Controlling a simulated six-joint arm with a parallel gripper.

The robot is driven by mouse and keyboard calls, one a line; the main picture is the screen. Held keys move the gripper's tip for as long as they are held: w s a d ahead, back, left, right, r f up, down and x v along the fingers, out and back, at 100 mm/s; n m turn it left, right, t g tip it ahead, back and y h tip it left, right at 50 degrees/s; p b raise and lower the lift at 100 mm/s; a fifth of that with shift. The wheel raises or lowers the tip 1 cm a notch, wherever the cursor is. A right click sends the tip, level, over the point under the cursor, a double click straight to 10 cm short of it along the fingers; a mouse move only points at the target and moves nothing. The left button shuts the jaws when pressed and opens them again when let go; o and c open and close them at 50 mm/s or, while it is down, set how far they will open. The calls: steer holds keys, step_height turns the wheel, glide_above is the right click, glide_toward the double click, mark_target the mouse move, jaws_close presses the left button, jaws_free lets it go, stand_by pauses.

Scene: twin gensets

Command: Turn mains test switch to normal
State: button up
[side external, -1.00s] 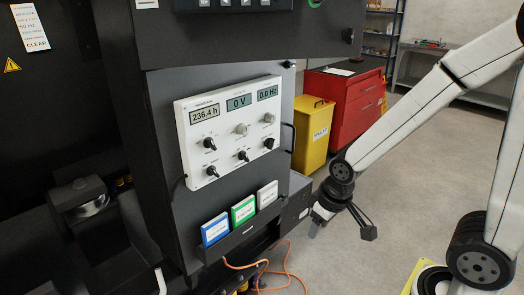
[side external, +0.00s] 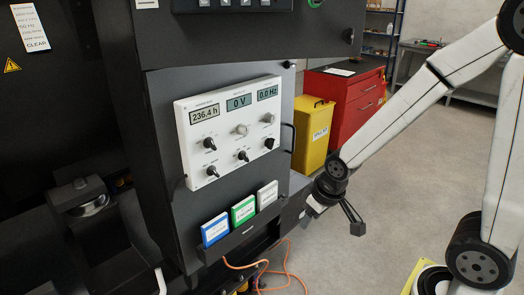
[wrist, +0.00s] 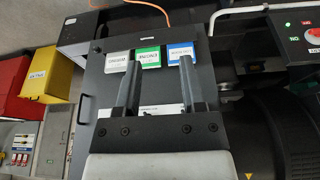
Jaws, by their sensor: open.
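A white control panel (side external: 222,160) with three displays and several knobs is on the front of the dark cabinet. Black pointer knobs (side external: 243,155) sit in its lower part, and paler knobs (side external: 241,129) sit above. The labels are too small to read, so I cannot tell which knob is the mains test switch. My gripper (side external: 304,216) is right of and below the panel, apart from it. In the wrist view my gripper (wrist: 160,62) is open and empty.
Blue, green and white booklets (side external: 243,209) stand in a holder below the panel. A black handle (side external: 289,138) juts from the cabinet's right edge. An orange cable (side external: 265,272) hangs below.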

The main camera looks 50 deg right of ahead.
steer(key=w+d+m+t+h, duration=0.1)
steer(key=w+d+m+t, duration=0.15)
steer(key=w+d, duration=0.5)
steer(key=w+d+m+t, duration=0.1)
steer(key=w+d+t, duration=0.3)
steer(key=w, duration=0.6)
steer(key=m+t+y, duration=0.1)
steer(key=m+t, duration=0.1)
steer(key=t, duration=0.6)
glide_toward(270, 143)
steer(key=shift+w+d, duration=0.2)
steer(key=shift+d, duration=0.2)
steer(key=shift+w, duration=0.1)
steer(key=w, duration=0.7)
steer(key=shift+w, duration=0.35)
jaws_close()
